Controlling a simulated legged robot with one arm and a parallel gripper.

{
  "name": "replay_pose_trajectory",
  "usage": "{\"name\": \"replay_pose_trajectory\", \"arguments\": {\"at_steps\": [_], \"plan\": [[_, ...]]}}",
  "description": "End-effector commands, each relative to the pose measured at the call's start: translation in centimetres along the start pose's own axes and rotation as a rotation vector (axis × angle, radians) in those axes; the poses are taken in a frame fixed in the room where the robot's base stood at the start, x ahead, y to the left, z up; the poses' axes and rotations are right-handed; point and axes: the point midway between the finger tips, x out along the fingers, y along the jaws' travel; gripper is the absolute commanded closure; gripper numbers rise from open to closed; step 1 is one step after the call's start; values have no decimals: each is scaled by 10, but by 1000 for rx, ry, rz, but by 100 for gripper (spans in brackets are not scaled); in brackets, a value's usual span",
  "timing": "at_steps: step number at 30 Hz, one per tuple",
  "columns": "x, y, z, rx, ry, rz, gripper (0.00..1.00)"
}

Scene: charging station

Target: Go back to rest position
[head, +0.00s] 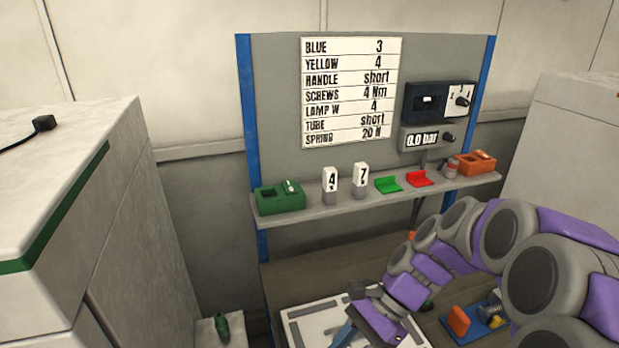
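My arm, purple and grey, reaches in from the right side of the head view. It is bent over the bench, with my gripper (372,326) low and near the picture's bottom edge. The gripper is over the right part of a white-framed panel (312,309). A blue piece (343,334) shows just left of the gripper; I cannot tell whether it touches it. The fingertips are not clear, so open or shut cannot be told.
A shelf (340,208) behind the arm holds a green box (280,197), labelled blocks, green and red brackets and an orange box (476,163). A label board (351,92) hangs above. A blue base (478,322) with an orange part lies right. A white cabinet (70,190) stands left.

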Motion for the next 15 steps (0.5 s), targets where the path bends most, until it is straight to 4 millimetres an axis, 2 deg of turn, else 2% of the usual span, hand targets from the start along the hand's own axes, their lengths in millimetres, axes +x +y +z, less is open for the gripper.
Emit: {"name": "replay_pose_trajectory", "arguments": {"at_steps": [1,7,15], "plan": [[4,12,7,-71,48,17,56],[16,58,18,-339,216,105,56],[24,121,15,-678,429,256,56]]}}
